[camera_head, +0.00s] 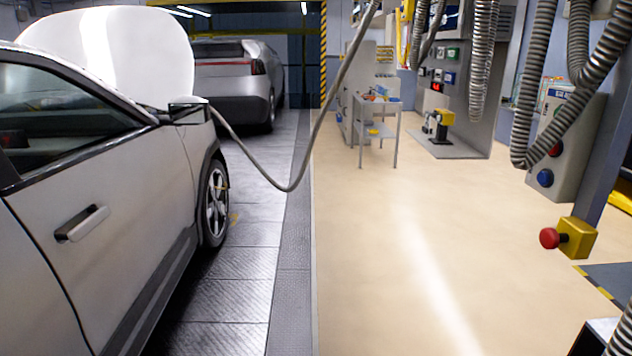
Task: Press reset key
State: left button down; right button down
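A grey control box (566,150) hangs on a post at the right. It carries a blue round button (545,178) and a dark red button (556,149) above it, partly covered by a hose. A label at its top is too small to read. I cannot tell which key is the reset key. Below the box, a red mushroom button (549,238) sticks out of a yellow housing (577,238). Neither of my grippers is in view.
Grey corrugated hoses (522,90) hang in front of the box. A white car (120,230) with its hood up stands at left, with a hose running to it. A tool cart (378,104) stands further back. The beige floor (420,240) between is clear.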

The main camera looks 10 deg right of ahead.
aim_at(449, 77)
jog(key=i+z, duration=0.1)
jog(key=i, duration=0.45)
jog(key=i+j+z, duration=0.1)
jog(key=i, duration=0.4)
jog(key=i+j+z, duration=0.1)
jog(key=i, duration=0.45)
jog(key=i+j, duration=0.2)
jog(key=i, duration=0.3)
jog(key=i+j+z, duration=0.15)
jog(key=i+z, duration=0.2)
jog(key=i+j+z, duration=0.75)
jog(key=i, duration=0.1)
